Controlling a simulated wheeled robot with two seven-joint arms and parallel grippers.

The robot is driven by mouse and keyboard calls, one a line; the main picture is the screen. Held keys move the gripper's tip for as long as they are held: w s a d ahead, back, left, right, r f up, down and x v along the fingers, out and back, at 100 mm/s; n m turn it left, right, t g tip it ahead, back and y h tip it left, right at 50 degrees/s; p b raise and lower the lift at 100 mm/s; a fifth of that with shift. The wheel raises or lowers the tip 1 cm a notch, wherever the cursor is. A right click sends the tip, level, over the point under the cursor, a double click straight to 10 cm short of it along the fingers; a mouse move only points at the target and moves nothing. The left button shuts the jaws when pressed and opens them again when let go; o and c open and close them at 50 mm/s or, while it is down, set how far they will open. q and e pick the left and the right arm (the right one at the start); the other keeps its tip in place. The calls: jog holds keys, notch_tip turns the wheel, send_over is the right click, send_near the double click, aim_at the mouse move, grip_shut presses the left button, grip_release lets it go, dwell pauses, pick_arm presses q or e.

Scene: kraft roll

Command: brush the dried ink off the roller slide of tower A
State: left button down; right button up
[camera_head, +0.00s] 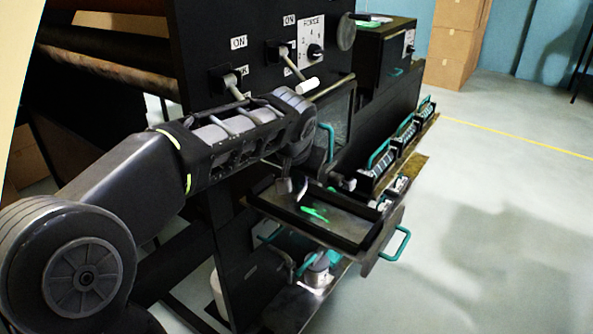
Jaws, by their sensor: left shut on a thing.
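A black tray-like slide (376,246) sticks out from the side of the dark machine and has a teal handle (397,243) at its outer end. A bright green ink streak (315,214) lies on its floor. My left arm reaches in from the left, and my left gripper (294,172) points down over the slide's inner left part. It is shut on a small grey tool (291,188), mostly hidden by the wrist and fingers. I cannot tell whether the tool touches the slide. My right gripper is not in view.
Levers and a dial (314,51) are on the machine's panel above my wrist. A teal handle (329,140) stands close beside the gripper. More units with teal handles (380,145) line the right side. A lower shelf holds a metal cylinder (318,270). Open floor lies right.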

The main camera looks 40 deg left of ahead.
pick_arm(q)
jog(key=shift+f+b, duration=0.65)
jog(key=shift+f, duration=0.75)
jog(key=shift+f+b, duration=0.35)
jog(key=shift+d, duration=0.15)
jog(key=shift+d+r+b, duration=0.2)
jog(key=shift+d+b, duration=0.45)
jog(key=shift+d, duration=1)
